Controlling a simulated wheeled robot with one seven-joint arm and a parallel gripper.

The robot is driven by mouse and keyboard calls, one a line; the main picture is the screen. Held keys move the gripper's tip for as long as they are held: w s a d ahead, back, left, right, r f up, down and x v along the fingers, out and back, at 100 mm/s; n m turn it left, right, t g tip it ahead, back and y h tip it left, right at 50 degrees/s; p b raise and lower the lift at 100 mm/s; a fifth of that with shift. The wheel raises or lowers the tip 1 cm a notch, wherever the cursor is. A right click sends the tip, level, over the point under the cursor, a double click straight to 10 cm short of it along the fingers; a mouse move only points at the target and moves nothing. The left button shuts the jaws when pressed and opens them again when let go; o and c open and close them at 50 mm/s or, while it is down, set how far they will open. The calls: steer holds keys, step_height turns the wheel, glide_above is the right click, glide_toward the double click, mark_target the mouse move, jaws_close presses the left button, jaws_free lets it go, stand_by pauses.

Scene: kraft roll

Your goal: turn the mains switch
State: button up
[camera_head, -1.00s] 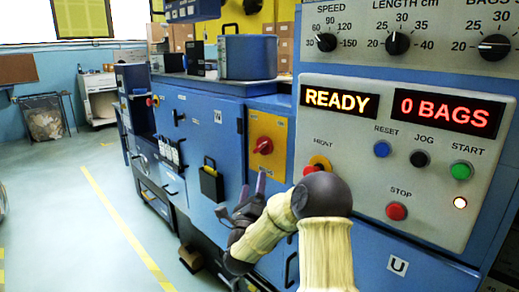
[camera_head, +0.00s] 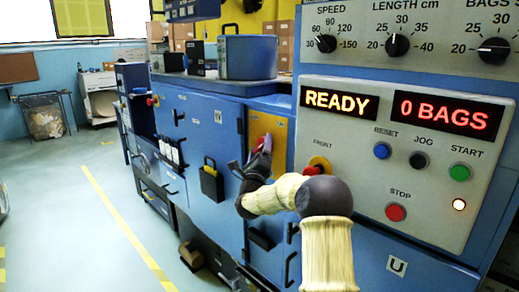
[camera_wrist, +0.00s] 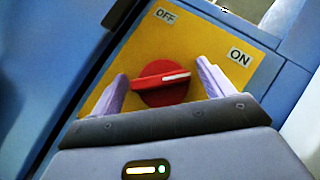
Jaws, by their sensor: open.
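The mains switch is a red rotary knob (camera_wrist: 162,83) with a white mark on its handle, on a yellow plate (camera_wrist: 137,52) labelled OFF and ON, in the wrist view. The white mark lies toward the ON side. My gripper (camera_wrist: 164,86) is open, with one finger on each side of the knob; I cannot tell whether either touches it. In the head view my gripper (camera_head: 252,160) is in front of the yellow plate (camera_head: 279,125) and hides most of the knob.
A control panel (camera_head: 345,150) with lit READY and 0 BAGS displays stands right of my arm. Its buttons include a red stop button (camera_head: 396,212). A red front knob on a yellow base (camera_head: 320,165) sits close to my arm. Open floor (camera_head: 70,210) lies left.

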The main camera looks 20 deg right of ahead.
steer(key=c, duration=1)
